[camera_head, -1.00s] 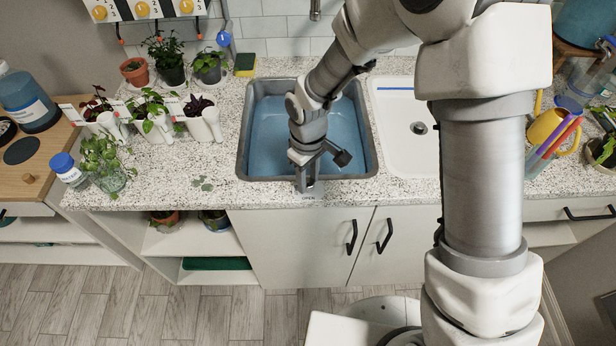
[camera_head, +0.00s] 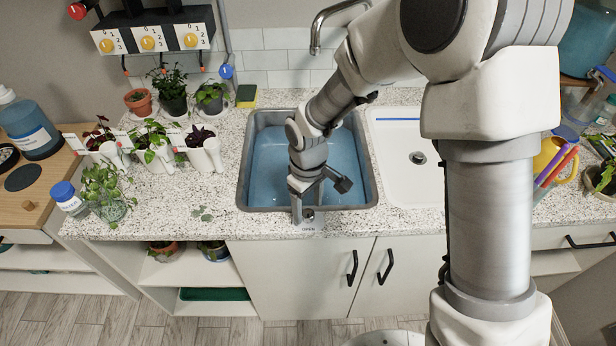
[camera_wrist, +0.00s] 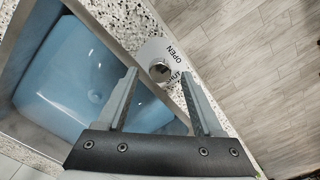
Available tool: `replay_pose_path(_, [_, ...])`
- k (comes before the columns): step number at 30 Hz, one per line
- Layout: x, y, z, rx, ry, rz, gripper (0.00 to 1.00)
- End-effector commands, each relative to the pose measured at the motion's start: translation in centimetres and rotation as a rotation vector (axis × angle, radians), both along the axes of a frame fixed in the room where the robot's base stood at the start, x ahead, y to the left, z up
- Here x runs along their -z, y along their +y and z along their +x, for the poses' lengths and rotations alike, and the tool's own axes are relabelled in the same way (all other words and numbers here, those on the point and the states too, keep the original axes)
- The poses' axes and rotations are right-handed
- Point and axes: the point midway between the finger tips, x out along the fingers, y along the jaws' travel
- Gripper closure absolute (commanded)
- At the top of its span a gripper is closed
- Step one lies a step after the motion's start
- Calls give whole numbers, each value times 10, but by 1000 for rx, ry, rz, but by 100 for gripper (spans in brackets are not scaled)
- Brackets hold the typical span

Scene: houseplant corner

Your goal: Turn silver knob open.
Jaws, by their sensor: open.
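The silver knob (camera_wrist: 160,71) is a small round metal piece on a pale plate (camera_wrist: 168,52) marked "OPEN", at the sink's front rim, with another partly hidden word. In the head view the knob (camera_head: 308,214) shows beside my fingers. My gripper (camera_wrist: 160,88) is open, with one finger on each side of the knob in the wrist view. I cannot tell whether either finger touches it. In the head view my gripper (camera_head: 301,212) points down at the front edge of the blue basin. The basin (camera_head: 262,165) holds what looks like water.
A white basin (camera_head: 405,185) lies right of the blue one. Several potted plants and a glass jar (camera_head: 108,205) stand on the counter to the left. A faucet (camera_head: 318,32) rises behind. Cabinet doors (camera_head: 290,270) are below the counter edge.

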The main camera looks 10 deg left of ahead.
Motion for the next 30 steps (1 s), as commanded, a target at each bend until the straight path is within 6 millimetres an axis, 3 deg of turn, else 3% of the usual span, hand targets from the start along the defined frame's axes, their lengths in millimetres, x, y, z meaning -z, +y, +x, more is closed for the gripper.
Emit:
replay_pose_path(12, [-102,0,1,0,-7,3,32])
replay_pose_path(18, [-139,0,1,-1,-5,2,32])
replay_pose_path(24, [-157,0,0,-2,-2,1,32])
replay_pose_path(30, [-159,0,0,-2,-1,0,32])
